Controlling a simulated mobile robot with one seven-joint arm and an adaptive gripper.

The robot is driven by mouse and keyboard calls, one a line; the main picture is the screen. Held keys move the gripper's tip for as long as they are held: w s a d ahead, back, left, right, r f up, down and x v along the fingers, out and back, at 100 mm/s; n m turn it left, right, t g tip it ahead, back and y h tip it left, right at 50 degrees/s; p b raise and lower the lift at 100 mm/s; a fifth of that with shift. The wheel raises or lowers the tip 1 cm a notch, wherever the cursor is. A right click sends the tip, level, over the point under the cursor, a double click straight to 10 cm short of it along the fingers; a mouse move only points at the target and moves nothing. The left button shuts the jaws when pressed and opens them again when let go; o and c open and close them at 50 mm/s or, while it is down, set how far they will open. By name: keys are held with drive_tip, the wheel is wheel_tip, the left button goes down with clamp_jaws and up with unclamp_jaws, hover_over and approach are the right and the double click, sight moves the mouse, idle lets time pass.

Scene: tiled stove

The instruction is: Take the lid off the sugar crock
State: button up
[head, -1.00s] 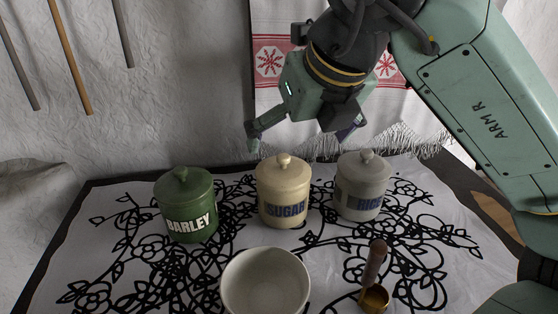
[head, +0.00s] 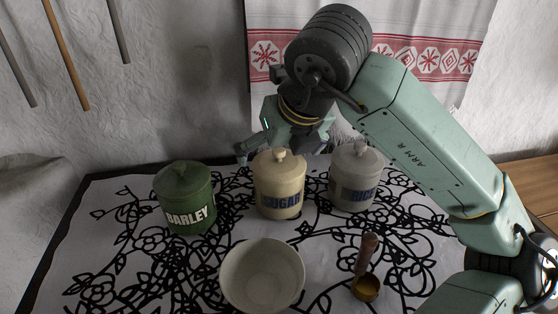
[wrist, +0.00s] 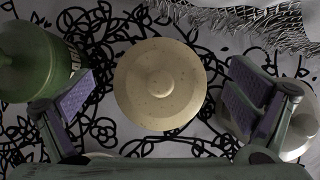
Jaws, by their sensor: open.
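The cream sugar crock (head: 279,192) stands upright on the table between two other crocks, its label facing my head camera. Its cream lid (head: 279,162) with a round knob sits on top. In the wrist view the lid (wrist: 160,84) appears from above, centred between my open fingers, with a gap on each side. My gripper (wrist: 158,92) is open and empty, pointing down over the crock. In the head view my gripper shows behind the crocks, its left finger (head: 243,150) visible and its other finger mostly hidden behind the sugar crock's lid and my wrist.
The green barley crock (head: 186,198) stands close on the left, the grey rice crock (head: 355,178) close on the right. In front are a white bowl (head: 262,278) and a brass scoop (head: 366,287) with a wooden handle. A fringed towel (head: 430,60) hangs behind.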

drive_tip(key=c, duration=0.8)
drive_tip(key=shift+s+f, duration=0.1)
drive_tip(key=shift+s, duration=0.05)
drive_tip(key=c, duration=0.9)
